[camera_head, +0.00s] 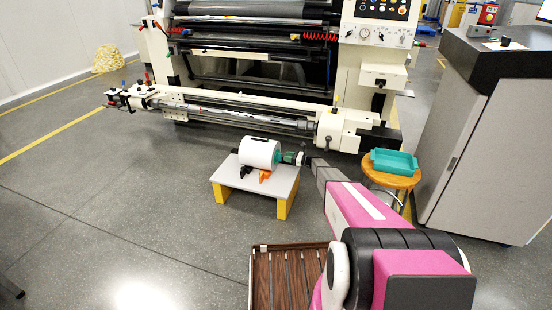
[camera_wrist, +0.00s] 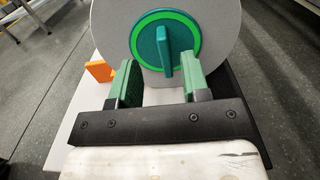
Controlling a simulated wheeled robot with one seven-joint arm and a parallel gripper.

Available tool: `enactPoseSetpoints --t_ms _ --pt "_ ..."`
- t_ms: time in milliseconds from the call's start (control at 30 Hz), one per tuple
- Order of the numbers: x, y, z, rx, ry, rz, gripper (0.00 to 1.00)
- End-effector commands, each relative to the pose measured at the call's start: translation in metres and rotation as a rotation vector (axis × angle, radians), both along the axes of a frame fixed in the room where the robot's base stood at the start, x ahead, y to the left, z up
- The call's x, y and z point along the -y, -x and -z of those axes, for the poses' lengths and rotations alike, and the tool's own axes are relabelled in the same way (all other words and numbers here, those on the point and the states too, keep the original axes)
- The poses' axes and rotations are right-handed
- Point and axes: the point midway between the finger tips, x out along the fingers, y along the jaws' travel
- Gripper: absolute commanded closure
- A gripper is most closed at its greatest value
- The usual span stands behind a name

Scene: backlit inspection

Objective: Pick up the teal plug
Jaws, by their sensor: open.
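The teal plug (camera_wrist: 165,47) sits in the end of a white roll (camera_wrist: 215,15), inside a bright green ring (camera_wrist: 188,28). Its raised grip bar stands nearly upright, tilted slightly. My gripper (camera_wrist: 158,66) is open, its two green fingers on either side of the bar's lower part, with gaps visible on both sides. Whether the fingertips reach as deep as the bar I cannot tell. In the head view the roll (camera_head: 257,152) lies on a small low table (camera_head: 231,178), and my gripper (camera_head: 287,157) is at its right end, mostly hiding the plug.
An orange wedge (camera_head: 265,176) is against the roll's front; it also shows in the wrist view (camera_wrist: 100,71). A teal tray (camera_head: 394,162) rests on a wooden stool (camera_head: 391,179) to the right. A large machine (camera_head: 250,90) stands behind the table. Floor at left is clear.

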Motion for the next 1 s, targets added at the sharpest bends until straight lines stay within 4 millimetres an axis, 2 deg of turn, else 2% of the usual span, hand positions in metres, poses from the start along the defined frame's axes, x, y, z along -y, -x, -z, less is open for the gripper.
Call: enactPoseSetpoints --t_ms 333,600,733,1000 --pt "-0.039 -0.020 0.000 0.001 0.000 -0.001 0.57" --pt "-0.043 -0.021 0.000 0.001 0.000 0.000 0.57" --pt "-0.043 -0.021 0.000 0.001 0.000 0.000 1.00" --pt "-0.043 -0.021 0.000 0.001 0.000 0.000 1.00"
